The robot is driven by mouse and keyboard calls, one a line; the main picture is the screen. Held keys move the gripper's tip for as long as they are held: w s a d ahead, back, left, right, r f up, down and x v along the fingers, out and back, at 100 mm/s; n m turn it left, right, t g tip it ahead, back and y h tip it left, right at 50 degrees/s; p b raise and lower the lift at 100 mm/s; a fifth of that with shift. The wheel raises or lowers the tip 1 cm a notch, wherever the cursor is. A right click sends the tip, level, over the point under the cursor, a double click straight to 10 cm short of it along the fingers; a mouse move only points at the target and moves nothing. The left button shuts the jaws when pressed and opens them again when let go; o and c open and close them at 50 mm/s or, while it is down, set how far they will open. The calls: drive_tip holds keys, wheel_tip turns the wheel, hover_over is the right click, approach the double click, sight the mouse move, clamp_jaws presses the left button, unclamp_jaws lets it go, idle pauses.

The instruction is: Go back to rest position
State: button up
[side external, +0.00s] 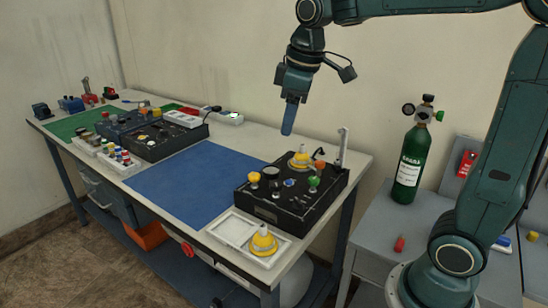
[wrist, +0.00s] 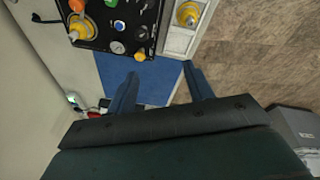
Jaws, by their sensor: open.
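My gripper (side external: 290,117) hangs in the air above the bench, over the back edge area behind the black control panel (side external: 262,211). In the wrist view my gripper (wrist: 160,88) shows two blue fingers spread apart with nothing between them. The black panel carries knobs and a yellow cone-shaped part (side external: 299,160); the panel also shows at the top of the wrist view (wrist: 93,36). A second yellow cone-shaped part (side external: 263,241) sits in the white tray (side external: 229,246) at the bench's front corner.
A blue mat (side external: 190,185) lies bare in the middle of the bench. Another black panel (side external: 172,140) and small parts stand to the left on and near a green mat (side external: 82,122). A green gas cylinder (side external: 409,165) stands on a grey side table (side external: 375,225) at right.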

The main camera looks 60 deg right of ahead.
drive_tip(key=s+a+f+m+t, duration=0.1)
drive_tip(key=s+f+m, duration=0.1)
drive_tip(key=s, duration=0.6)
drive_tip(key=s+a+f+m+t, duration=0.2)
drive_tip(key=s, duration=0.7)
drive_tip(key=shift+s+f+m, duration=0.2)
drive_tip(key=shift+f+m, duration=0.2)
drive_tip(key=shift+w, duration=0.15)
